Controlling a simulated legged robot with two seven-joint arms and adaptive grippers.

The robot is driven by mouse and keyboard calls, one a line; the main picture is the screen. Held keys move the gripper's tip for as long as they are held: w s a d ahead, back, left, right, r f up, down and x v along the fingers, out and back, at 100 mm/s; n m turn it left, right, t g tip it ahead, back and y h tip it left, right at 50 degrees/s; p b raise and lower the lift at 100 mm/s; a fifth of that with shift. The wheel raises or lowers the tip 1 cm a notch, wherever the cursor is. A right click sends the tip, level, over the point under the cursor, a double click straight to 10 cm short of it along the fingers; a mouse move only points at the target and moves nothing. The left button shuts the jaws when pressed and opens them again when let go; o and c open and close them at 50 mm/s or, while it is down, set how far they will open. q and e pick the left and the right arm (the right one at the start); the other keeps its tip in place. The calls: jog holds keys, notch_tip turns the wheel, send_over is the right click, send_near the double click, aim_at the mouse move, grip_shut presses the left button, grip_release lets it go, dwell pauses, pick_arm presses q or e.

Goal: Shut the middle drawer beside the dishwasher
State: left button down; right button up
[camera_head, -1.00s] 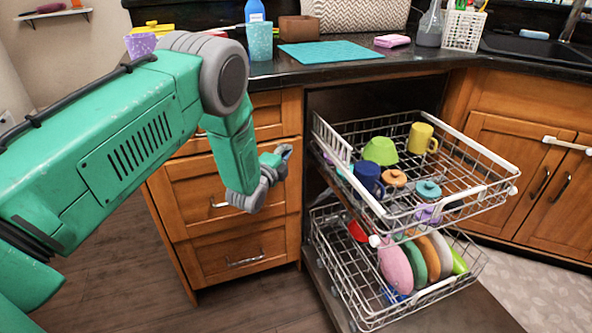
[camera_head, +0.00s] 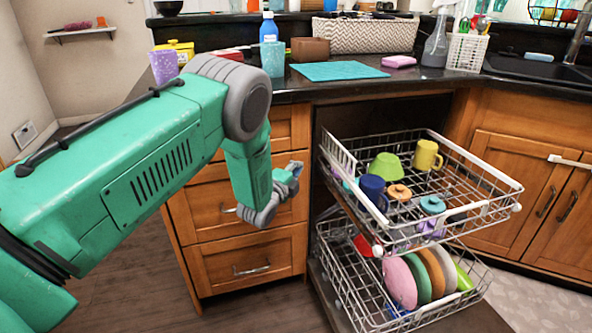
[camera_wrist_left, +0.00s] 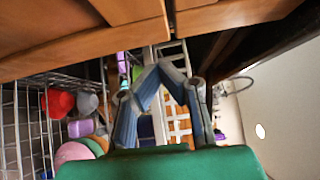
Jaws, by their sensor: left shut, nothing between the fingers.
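The middle drawer (camera_head: 205,205) is in the wooden stack left of the dishwasher in the head view. Its front looks close to flush with the drawers above and below; a small gap cannot be told. Its handle (camera_head: 228,210) is partly hidden by my left forearm. My left gripper (camera_head: 295,168) is shut and empty, in front of the right part of the middle drawer front; contact cannot be told. In the left wrist view its fingers (camera_wrist_left: 158,72) meet below a wooden edge. The dishwasher stands open with its upper rack (camera_head: 480,208) pulled out. My right gripper is not in view.
The bottom drawer (camera_head: 245,268) looks closed. The lower rack (camera_head: 345,285) also sticks out, with plates (camera_head: 400,283) in it. The upper rack's left edge is close to the right of my left gripper. The counter above holds a teal mat (camera_head: 335,71) and a cup (camera_head: 272,60). Floor is free at lower left.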

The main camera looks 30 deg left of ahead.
pick_arm(q)
jog(key=s+d+f+n+g+p, duration=0.2)
jog(key=s+f+n+g, duration=0.15)
jog(key=s, duration=0.45)
jog(key=s+d+f+n+g+p, duration=0.2)
jog(key=s+f, duration=0.2)
jog(key=s, duration=0.5)
jog(key=s+d+f+n+g+p, duration=0.1)
jog(key=s+f+n+g+p, duration=0.15)
jog(key=s, duration=0.55)
jog(key=s+d+n+g+p, duration=0.1)
jog(key=s+d+n+g, duration=0.2)
jog(key=s, duration=0.9)
jog(key=s+d+n+g+h+p, duration=0.1)
jog(key=s+d+n+g, duration=0.2)
jog(key=s, duration=0.9)
jog(key=shift+d+n+g+p, duration=0.35)
jog(key=shift+n+g, duration=0.95)
jog(key=shift+g, duration=0.4)
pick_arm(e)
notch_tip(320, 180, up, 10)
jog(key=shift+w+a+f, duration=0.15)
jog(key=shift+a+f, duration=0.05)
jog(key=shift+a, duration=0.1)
